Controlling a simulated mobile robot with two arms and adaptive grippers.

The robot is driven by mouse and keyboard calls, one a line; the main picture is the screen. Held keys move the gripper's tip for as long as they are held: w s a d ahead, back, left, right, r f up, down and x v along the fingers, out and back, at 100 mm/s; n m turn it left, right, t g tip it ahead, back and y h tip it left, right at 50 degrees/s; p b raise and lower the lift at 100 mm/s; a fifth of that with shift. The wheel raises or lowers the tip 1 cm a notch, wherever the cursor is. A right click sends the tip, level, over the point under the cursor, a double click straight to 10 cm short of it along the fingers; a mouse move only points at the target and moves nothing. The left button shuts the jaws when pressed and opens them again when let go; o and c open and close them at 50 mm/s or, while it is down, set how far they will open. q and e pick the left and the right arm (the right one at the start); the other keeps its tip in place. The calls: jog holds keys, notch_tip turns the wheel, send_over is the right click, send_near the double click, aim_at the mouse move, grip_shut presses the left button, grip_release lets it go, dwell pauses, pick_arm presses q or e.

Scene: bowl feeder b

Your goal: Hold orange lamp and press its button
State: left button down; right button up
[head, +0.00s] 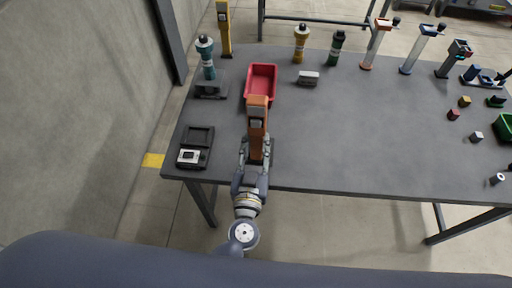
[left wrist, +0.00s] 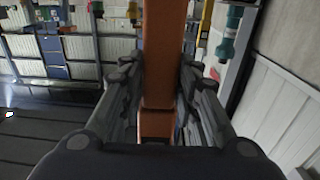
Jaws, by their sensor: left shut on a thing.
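The orange lamp (head: 257,126) stands upright near the front edge of the grey table, left of the middle. A pale patch with a dark part shows on its upper front; I cannot tell whether it is the button. My left gripper (head: 257,151) is shut on the lamp's lower part, one finger on each side. In the left wrist view the lamp's orange body (left wrist: 164,60) runs up between the fingers of the left gripper (left wrist: 163,85). The lamp's base is mostly hidden by the gripper. My right gripper is in neither view.
A red bin (head: 262,70) stands just behind the lamp. A black case with a white device (head: 190,157) lies to the left. A teal-topped bottle-like item (head: 206,58) stands at the back left. Several small blocks and tools are at the right. The table's middle (head: 350,125) is clear.

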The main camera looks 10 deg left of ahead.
aim_at(255, 144)
pick_arm(q)
jog(key=shift+w+a+r+p, duration=0.15)
jog(key=shift+w+p, duration=0.4)
jog(key=shift+w, duration=1.15)
jog(key=w, duration=0.3)
jog(key=shift+a+p, duration=0.15)
jog(key=shift+p, duration=0.2)
jog(key=shift+f+b, duration=1.8)
jog(key=shift+f, duration=0.85)
jog(key=shift+s, duration=0.1)
